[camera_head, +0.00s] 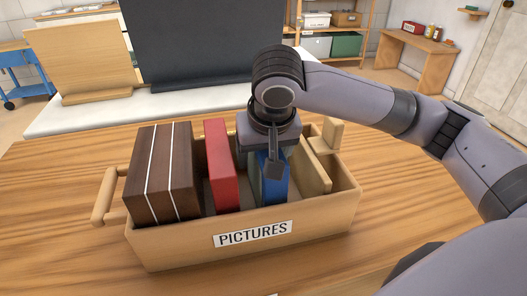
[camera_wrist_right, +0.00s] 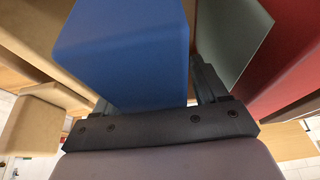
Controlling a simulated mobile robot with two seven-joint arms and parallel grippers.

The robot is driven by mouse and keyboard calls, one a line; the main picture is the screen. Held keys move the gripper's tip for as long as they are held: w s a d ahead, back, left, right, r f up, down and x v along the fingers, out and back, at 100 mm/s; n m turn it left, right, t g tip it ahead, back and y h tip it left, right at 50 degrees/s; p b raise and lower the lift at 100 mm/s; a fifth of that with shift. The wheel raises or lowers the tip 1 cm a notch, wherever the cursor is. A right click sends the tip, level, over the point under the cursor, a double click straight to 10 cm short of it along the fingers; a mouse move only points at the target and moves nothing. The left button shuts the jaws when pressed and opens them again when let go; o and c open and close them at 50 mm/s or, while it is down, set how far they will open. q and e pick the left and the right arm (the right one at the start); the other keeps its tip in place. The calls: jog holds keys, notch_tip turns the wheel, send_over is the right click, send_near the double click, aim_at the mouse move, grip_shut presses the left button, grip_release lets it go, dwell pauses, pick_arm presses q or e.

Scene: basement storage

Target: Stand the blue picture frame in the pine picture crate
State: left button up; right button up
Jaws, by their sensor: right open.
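The blue picture frame (camera_head: 273,185) stands upright in the pine crate marked PICTURES (camera_head: 320,222), between a thin grey-green panel and a tan board. My right gripper (camera_head: 272,163) is directly above it, pointing down. In the right wrist view the blue frame (camera_wrist_right: 125,45) lies between the two open fingers of the gripper (camera_wrist_right: 152,92). The frame's lower edge inside the crate is hidden. My left gripper is not in view.
In the crate, dark brown frames (camera_head: 160,175) stand at the left and a red one (camera_head: 222,165) beside them. A tan board (camera_head: 312,165) is right of the blue frame. The wooden table (camera_head: 60,220) is clear left of the crate. A dark panel (camera_head: 200,40) stands behind.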

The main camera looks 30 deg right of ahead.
jog(key=shift+r, duration=0.1)
jog(key=p+v, duration=0.3)
jog(key=v, duration=0.8)
jog(key=shift+s+r+p, duration=0.15)
jog(key=shift+r+p, duration=0.15)
jog(key=shift+s+r, duration=0.1)
jog(key=shift+r, duration=0.05)
jog(key=shift+s, duration=0.1)
